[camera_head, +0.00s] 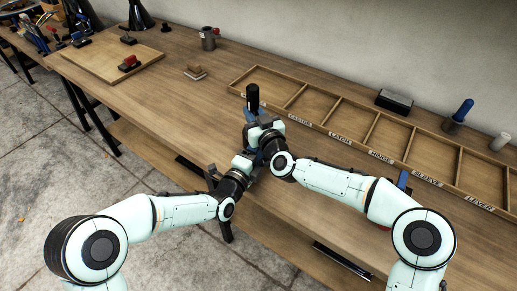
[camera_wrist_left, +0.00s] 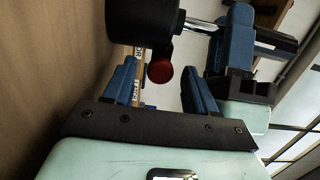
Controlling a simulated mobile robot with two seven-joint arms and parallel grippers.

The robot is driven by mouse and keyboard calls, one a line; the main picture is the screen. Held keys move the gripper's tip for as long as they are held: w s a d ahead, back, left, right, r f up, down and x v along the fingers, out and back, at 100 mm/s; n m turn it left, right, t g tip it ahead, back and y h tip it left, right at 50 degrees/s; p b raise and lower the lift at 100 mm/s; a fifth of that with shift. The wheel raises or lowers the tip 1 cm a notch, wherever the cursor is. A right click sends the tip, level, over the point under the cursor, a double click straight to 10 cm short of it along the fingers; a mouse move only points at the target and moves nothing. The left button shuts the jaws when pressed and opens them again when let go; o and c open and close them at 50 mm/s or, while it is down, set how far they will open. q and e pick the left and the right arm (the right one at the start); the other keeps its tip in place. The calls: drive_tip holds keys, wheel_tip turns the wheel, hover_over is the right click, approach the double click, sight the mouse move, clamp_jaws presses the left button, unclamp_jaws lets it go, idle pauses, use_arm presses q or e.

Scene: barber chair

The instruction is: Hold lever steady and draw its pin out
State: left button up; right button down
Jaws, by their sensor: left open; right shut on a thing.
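The lever stands upright on the bench, with its black grip (camera_head: 252,97) on top in the head view. In the left wrist view its chrome rod (camera_wrist_left: 276,42) rises from a black hub (camera_wrist_left: 142,22), and the pin's red head (camera_wrist_left: 160,72) sticks out of the hub's side. My right gripper (camera_head: 252,117) is shut on the lever's rod; its blue fingers (camera_wrist_left: 235,38) show in the left wrist view. My left gripper (camera_wrist_left: 161,75) is open, with the red head in the gap between its fingertips. In the head view the arms mostly hide the hub and pin.
A shallow wooden tray (camera_head: 334,105) with labelled compartments, including LEVER, lies along the back of the bench (camera_head: 160,105). A wooden board (camera_head: 90,62) lies at left.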

use_arm(q)
clamp_jaws()
drive_tip(key=shift+v, duration=1.7)
drive_tip(key=shift+a, duration=0.1)
use_arm(e)
drive_tip(key=shift+d, duration=0.1)
use_arm(q)
unclamp_jaws()
drive_tip(key=v, duration=1.2)
